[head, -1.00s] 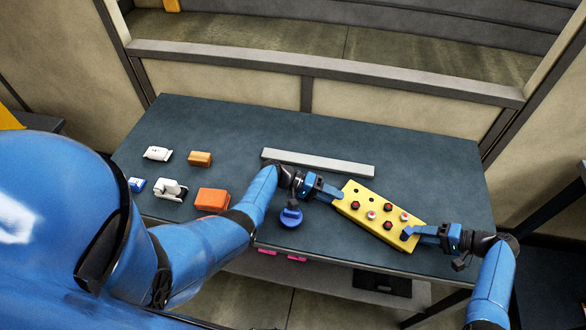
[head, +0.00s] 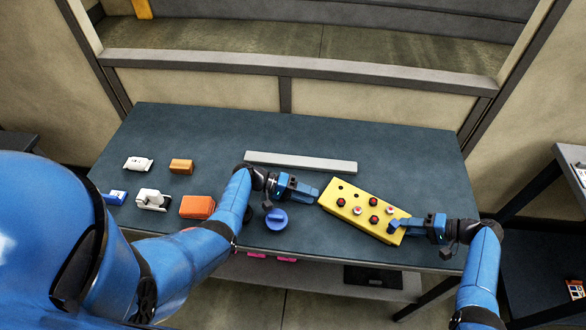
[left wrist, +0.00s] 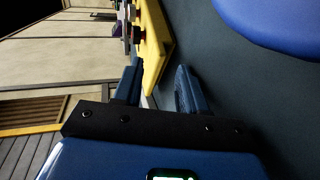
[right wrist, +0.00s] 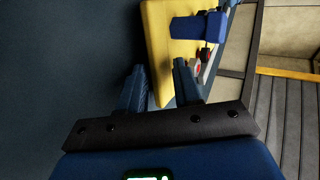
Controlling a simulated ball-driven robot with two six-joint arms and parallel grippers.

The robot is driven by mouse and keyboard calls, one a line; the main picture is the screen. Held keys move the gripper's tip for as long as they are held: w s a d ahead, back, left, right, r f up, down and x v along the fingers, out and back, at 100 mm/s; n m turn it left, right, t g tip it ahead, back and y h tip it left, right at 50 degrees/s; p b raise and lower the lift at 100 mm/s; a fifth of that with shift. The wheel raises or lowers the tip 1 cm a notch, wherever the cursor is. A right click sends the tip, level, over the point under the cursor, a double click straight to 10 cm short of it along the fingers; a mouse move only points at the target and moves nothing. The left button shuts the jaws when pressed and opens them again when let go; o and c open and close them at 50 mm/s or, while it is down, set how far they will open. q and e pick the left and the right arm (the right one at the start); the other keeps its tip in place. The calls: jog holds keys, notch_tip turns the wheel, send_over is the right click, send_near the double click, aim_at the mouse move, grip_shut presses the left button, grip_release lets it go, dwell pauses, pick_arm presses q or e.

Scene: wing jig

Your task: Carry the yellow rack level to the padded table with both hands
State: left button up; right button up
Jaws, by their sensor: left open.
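The yellow rack (head: 352,208) lies slantwise at the front right of the dark table, with red, pale and dark round pieces on top. My left gripper (head: 317,192) is open at the rack's left end; in the left wrist view its fingers (left wrist: 158,85) stand apart near the rack's end (left wrist: 155,50). My right gripper (head: 395,226) is at the right end, one finger over the top. In the right wrist view its fingers (right wrist: 160,85) are apart, with the rack (right wrist: 158,30) between and beyond them. I cannot tell whether they grip it.
A grey bar (head: 300,162) lies behind the rack. Orange (head: 197,207) and white (head: 153,199) items sit at the left. Another table (head: 572,155) stands at the right edge. The table's back right is clear.

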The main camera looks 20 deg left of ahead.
pick_arm(q)
jog(key=v, duration=0.4)
jog(key=shift+w+a+r, duration=0.1)
jog(key=shift+a+r, duration=0.25)
jog(key=shift+r, duration=0.05)
pick_arm(e)
jog(key=shift+s+f, duration=0.1)
jog(key=shift+f, duration=0.2)
pick_arm(q)
jog(key=shift+a, duration=0.3)
pick_arm(e)
jog(key=shift+d+r, duration=0.2)
pick_arm(q)
jog(key=shift+a, duration=0.1)
pick_arm(e)
jog(key=shift+d+r, duration=0.15)
jog(key=shift+d, duration=0.15)
pick_arm(q)
jog(key=shift+w+d+r, duration=0.1)
jog(key=shift+w+d, duration=0.1)
jog(key=shift+d, duration=0.2)
pick_arm(e)
jog(key=v, duration=0.6)
pick_arm(q)
jog(key=shift+a, duration=0.2)
pick_arm(e)
jog(key=shift+d+r, duration=0.25)
jog(key=shift+r, duration=0.2)
